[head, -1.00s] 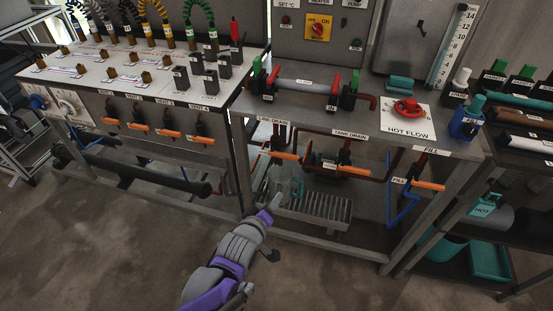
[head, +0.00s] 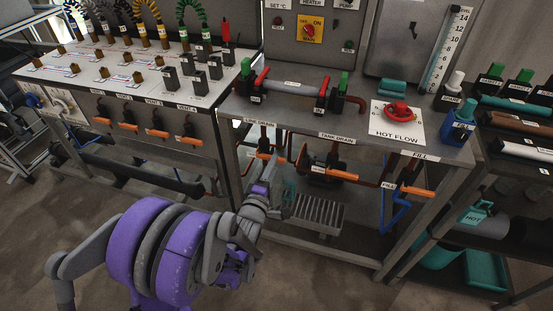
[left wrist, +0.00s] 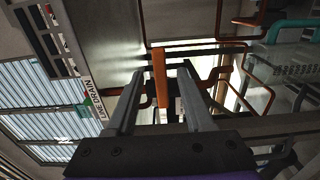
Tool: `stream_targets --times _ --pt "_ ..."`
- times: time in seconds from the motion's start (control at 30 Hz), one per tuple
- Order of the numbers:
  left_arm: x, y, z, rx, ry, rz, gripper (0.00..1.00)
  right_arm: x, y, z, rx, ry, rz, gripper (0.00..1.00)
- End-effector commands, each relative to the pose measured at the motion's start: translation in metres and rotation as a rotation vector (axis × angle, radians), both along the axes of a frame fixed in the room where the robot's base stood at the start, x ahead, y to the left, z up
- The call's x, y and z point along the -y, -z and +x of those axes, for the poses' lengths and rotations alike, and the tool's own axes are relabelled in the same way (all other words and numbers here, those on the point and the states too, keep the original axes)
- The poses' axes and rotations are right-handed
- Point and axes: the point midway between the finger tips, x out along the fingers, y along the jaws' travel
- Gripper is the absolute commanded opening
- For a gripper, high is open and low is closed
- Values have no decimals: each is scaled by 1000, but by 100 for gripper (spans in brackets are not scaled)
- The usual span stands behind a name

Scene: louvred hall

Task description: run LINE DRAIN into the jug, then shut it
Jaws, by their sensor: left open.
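The LINE DRAIN valve has an orange lever (head: 268,156) under its label (head: 260,121), lying crosswise to its pipe. My left gripper (head: 272,172) is at this lever, coming from below and in front. In the left wrist view the lever (left wrist: 159,78) shows between the two open fingers (left wrist: 158,98), with no clear contact on either side. The clear jug with a teal handle (head: 288,192) stands on the slatted drip tray (head: 325,213), partly hidden behind my gripper. A teal handle (left wrist: 290,27) shows at the right of the left wrist view. My right gripper is out of view.
The TANK DRAIN lever (head: 340,174) and the FILL lever (head: 415,190) are to the right of the LINE DRAIN lever. Several vent levers (head: 157,133) are on the bench at the left. The floor in front is clear.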

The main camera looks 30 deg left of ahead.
Motion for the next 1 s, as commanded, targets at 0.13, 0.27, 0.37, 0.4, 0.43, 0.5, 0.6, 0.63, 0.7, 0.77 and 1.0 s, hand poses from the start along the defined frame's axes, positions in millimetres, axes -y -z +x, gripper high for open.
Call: stream_targets --times 0.13,0.27,0.37,0.4,0.43,0.5,0.6,0.63,0.7,0.77,1.0 --pt "-5 0 20 0 0 0 52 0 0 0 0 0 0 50" --pt "-4 0 19 -1 0 0 52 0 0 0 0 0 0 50" --pt "-5 0 22 -1 0 1 52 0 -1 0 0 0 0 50" --pt "-5 0 24 -1 0 1 52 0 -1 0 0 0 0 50" --pt "-6 0 25 -1 0 1 52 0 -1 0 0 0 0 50" --pt "-7 0 29 -1 0 1 52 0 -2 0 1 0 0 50" --pt "-8 0 34 -1 0 1 52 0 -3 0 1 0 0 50" --pt "-8 0 35 -1 0 1 52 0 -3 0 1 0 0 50" --pt "-8 0 36 -1 0 1 52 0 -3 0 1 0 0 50" --pt "-8 0 36 -1 0 1 52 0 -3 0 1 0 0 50" --pt "-8 0 36 -1 0 1 29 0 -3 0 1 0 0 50"
